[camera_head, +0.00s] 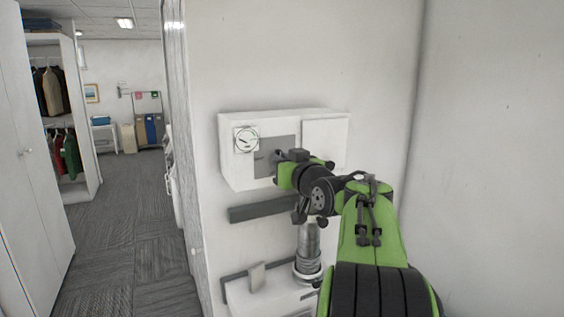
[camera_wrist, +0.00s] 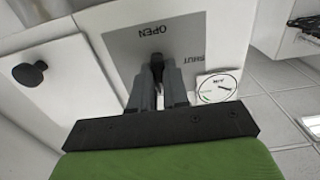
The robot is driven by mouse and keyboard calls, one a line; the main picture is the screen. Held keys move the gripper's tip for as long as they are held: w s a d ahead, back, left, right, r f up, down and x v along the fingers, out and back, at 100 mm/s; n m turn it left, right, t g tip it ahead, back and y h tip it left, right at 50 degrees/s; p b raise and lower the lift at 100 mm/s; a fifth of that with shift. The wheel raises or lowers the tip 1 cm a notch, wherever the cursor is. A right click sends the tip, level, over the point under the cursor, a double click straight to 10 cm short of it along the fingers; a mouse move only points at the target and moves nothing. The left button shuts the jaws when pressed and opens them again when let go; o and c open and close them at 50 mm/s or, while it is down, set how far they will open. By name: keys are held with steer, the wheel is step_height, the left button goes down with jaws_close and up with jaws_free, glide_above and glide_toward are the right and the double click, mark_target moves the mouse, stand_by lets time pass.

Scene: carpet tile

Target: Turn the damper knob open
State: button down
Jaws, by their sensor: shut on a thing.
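The damper knob (camera_wrist: 157,62) shows in the wrist view as a small dark piece between my fingertips, and its pointing direction is mostly hidden. My gripper (camera_wrist: 157,80) is shut on it. The knob stands on a grey plate (camera_wrist: 120,45), with OPEN printed upside down above it and SHUT to its right in the wrist view. In the head view my gripper (camera_head: 279,155) reaches the grey plate (camera_head: 263,168) on the front of a white wall box (camera_head: 238,176), and the knob is hidden there.
A round gauge (camera_head: 246,140) sits left of the plate, also seen in the wrist view (camera_wrist: 215,88). A separate black round knob (camera_wrist: 28,75) sits on a white panel. Below the box are a dark bar (camera_head: 262,209) and a silver ribbed pipe (camera_head: 308,243). The left corridor is open.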

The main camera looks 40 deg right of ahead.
steer(key=shift+f, duration=0.1)
steer(key=c, duration=1.1)
jaws_free()
steer(key=b+v, duration=0.2)
steer(key=v, duration=1.3)
steer(key=shift+s+a+b, duration=0.2)
steer(key=shift+s+b, duration=0.15)
steer(key=shift+b, duration=0.05)
